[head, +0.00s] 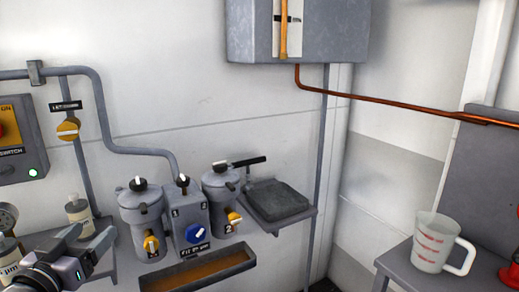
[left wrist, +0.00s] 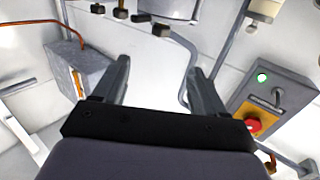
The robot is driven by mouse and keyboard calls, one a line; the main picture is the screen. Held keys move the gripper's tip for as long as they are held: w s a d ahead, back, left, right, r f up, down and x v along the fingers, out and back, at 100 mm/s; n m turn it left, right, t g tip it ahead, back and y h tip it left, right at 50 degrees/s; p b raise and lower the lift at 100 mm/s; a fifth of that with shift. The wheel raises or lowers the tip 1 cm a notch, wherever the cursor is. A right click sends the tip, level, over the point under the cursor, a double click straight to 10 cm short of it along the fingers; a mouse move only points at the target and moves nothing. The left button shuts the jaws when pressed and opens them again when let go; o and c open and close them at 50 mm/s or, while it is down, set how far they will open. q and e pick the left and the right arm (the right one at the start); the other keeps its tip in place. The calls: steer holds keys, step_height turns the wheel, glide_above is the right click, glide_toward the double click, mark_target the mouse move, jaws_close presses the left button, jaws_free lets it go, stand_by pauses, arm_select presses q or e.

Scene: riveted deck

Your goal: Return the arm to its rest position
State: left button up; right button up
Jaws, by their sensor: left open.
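My left gripper (head: 88,246) is at the lower left of the head view, in front of the shelf with the filter canisters. Its two fingers are spread apart with nothing between them. In the left wrist view the same gripper (left wrist: 160,85) shows both fingers apart, with only pale wall between them. It looks clear of the things around it, though its exact distance to the shelf is hard to tell. My right gripper is in neither view.
Two grey canisters (head: 141,208) flank a box with a blue knob (head: 197,233). A brown-bottomed tray (head: 205,272) is below them. A small bottle (head: 78,216) stands near my left gripper. A control box (head: 20,140) is at left. A measuring jug (head: 434,243) stands at right.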

arm_select(q)
steer(key=s+d+f+g, duration=0.2)
steer(key=d+f, duration=0.1)
steer(key=f, duration=0.5)
steer(key=s+d+f+g, duration=0.1)
steer(key=s+d+f, duration=0.1)
steer(key=f, duration=0.7)
steer(key=s+d+f+m+g, duration=0.1)
steer(key=s+d+f+g, duration=0.1)
steer(key=s+d+f, duration=0.2)
steer(key=s+d+f+m+g+h, duration=0.1)
steer(key=s+d+f, duration=0.4)
steer(key=s+f, duration=0.6)
steer(key=shift+s+d+f+g+h, duration=0.15)
steer(key=shift+s+f+g+h, duration=0.25)
steer(key=shift+g, duration=0.3)
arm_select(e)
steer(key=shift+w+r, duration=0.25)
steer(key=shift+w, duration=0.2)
arm_select(q)
steer(key=shift+r, duration=0.2)
steer(key=shift+c, duration=0.3)
